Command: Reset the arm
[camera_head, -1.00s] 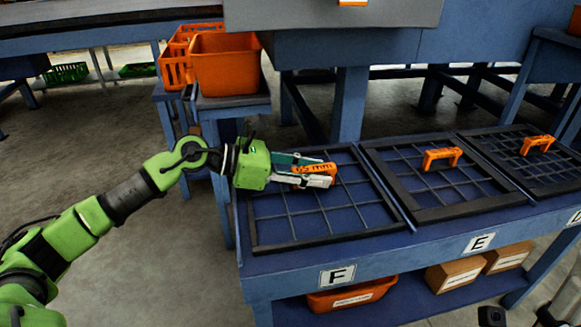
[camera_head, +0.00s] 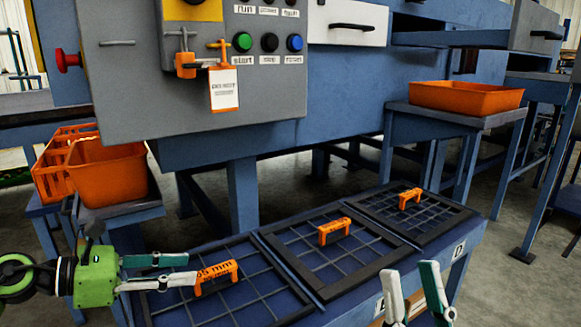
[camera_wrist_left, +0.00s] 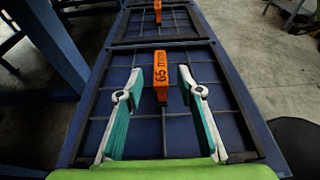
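My left gripper (camera_head: 190,269) comes in from the left, over the nearest sieve screen (camera_head: 262,300). Its teal-and-white fingers are apart, with their tips beside the screen's orange 65 mm handle (camera_head: 216,278). In the left wrist view, the handle (camera_wrist_left: 160,84) appears between the open fingers, with a gap on both sides. My right gripper (camera_head: 413,277) shows at the bottom right. Its two fingers point up and are spread, with nothing between them. The rest of the right arm is out of view.
Two more screens with orange handles (camera_head: 334,231) (camera_head: 410,198) lie along the blue table. An orange bin (camera_head: 105,170) stands at the left. A grey control panel (camera_head: 190,105) with buttons and a hanging tag rises behind. An orange tray (camera_head: 466,97) sits back right.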

